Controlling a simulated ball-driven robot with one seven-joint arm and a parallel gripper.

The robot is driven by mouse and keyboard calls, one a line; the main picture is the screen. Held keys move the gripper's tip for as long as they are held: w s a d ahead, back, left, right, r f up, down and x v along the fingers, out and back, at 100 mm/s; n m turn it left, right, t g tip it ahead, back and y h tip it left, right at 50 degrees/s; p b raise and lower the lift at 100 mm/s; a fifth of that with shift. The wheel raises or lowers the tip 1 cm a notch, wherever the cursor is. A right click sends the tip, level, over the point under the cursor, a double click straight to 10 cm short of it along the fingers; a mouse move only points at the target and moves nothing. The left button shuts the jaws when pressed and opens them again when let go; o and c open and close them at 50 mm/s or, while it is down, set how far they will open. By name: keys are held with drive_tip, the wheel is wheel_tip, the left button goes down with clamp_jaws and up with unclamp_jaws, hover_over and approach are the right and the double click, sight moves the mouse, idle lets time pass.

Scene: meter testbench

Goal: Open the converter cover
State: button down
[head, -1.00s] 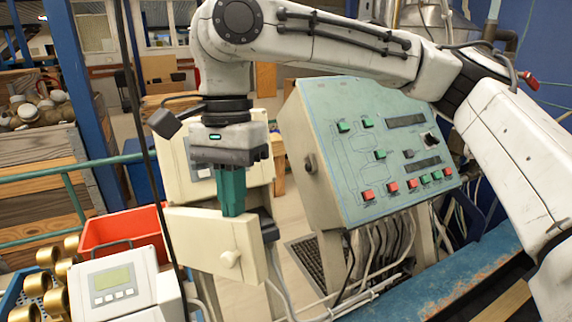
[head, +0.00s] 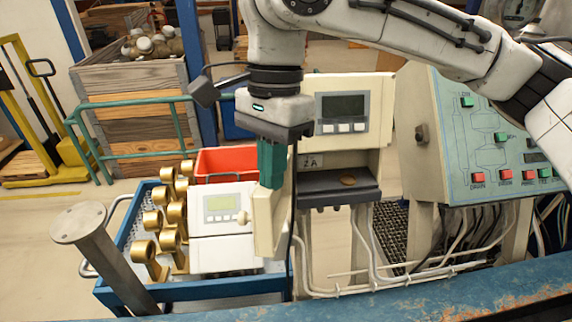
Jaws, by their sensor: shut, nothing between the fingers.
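The converter (head: 376,90) is a beige box with a dark display and pale buttons, right of centre. Its cover (head: 270,228) is a beige panel with a round knob (head: 243,217), swung out to the left and seen nearly edge-on. My gripper (head: 272,186) has teal fingers pointing down, shut and empty. The fingers overlap the top of the cover; I cannot tell whether they touch it.
A blue trolley (head: 190,291) with brass fittings (head: 150,258) and a white meter (head: 222,250) stands left of the cover. A red bin (head: 221,162) is behind it. A green control panel (head: 485,135) stands right. Cables hang below the converter. A blue beam (head: 440,292) crosses the front.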

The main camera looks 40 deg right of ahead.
drive_tip(key=shift+w+a+f, duration=0.1)
drive_tip(key=shift+w+a, duration=0.5)
drive_tip(key=shift+w, duration=0.05)
